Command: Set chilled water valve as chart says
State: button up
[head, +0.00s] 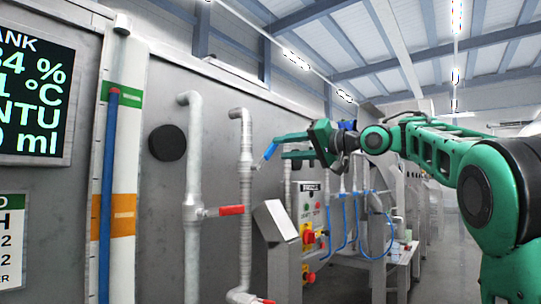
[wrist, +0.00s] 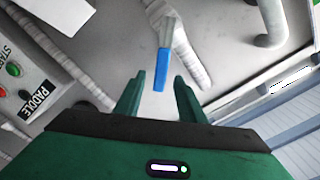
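A blue valve handle (head: 267,154) sits on a grey vertical pipe (head: 245,170) in the head view, tilted down to the left. In the wrist view the blue handle (wrist: 162,70) points toward the space between my fingers. My gripper (head: 282,147) is open and empty, just right of the handle; its two fingers also show apart in the wrist view (wrist: 158,90). No contact with the handle is visible.
A red valve handle (head: 231,210) lies level on the pipes to the left, and another red handle (head: 266,301) shows at the bottom edge. A dark display (head: 35,100) hangs at left beside a level tube (head: 124,150). A control panel (head: 308,215) stands below my gripper.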

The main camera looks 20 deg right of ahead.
aim_at(274, 149)
jog(key=shift+x, duration=2.75)
grip_shut()
